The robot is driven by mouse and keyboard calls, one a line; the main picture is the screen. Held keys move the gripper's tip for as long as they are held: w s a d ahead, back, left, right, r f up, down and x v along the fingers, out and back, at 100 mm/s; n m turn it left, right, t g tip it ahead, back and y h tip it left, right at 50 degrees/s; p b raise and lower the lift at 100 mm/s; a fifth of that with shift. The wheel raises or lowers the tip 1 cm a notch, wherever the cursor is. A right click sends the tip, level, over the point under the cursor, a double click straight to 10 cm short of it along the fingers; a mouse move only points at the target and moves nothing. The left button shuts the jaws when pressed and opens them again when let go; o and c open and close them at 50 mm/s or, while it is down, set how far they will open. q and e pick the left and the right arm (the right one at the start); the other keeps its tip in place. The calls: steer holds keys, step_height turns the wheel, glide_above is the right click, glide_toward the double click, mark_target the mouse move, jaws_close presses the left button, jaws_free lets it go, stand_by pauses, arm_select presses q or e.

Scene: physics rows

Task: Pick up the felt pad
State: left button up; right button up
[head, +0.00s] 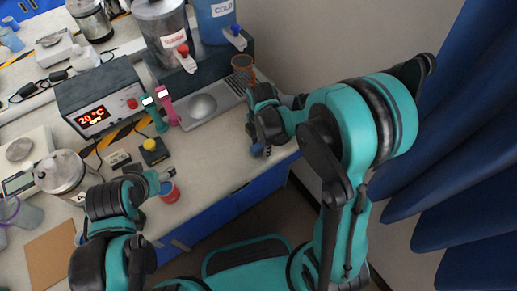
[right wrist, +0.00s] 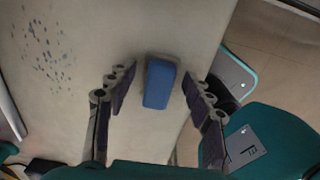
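The felt pad appears to be the blue block (right wrist: 158,84) lying on the pale bench top in the right wrist view. In the head view a small blue patch of it (head: 257,150) shows beneath my right gripper (head: 260,143), near the bench's right end. My right gripper (right wrist: 158,76) is open, with one finger on each side of the pad and a gap on both sides. The pad is not gripped. My left gripper (head: 163,180) is at the lower left, beside a red container (head: 169,191); its finger opening is unclear.
A metal drip tray (head: 207,103) and an orange-brown cup (head: 243,65) stand behind my right gripper. A yellow-knobbed black box (head: 153,150) and a temperature unit (head: 100,98) are further left. The bench edge (head: 236,190) is close in front.

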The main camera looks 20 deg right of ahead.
mark_target(261, 146)
steer(key=c, duration=0.7)
steer(key=shift+c, duration=0.2)
steer(key=shift+r+p, duration=0.3)
steer(key=shift+r, duration=0.15)
steer(key=r+p, duration=0.1)
steer(key=r, duration=0.1)
steer(key=r+p, duration=0.1)
steer(key=r, duration=0.1)
steer(key=shift+s+d, duration=0.15)
steer(key=shift+s, duration=0.05)
steer(key=s+d+r+p, duration=0.3)
steer(key=s+d+r, duration=0.3)
steer(key=s+d, duration=0.1)
steer(key=shift+s+d+p, duration=0.25)
steer(key=shift+s+p, duration=0.1)
steer(key=shift+s, duration=0.25)
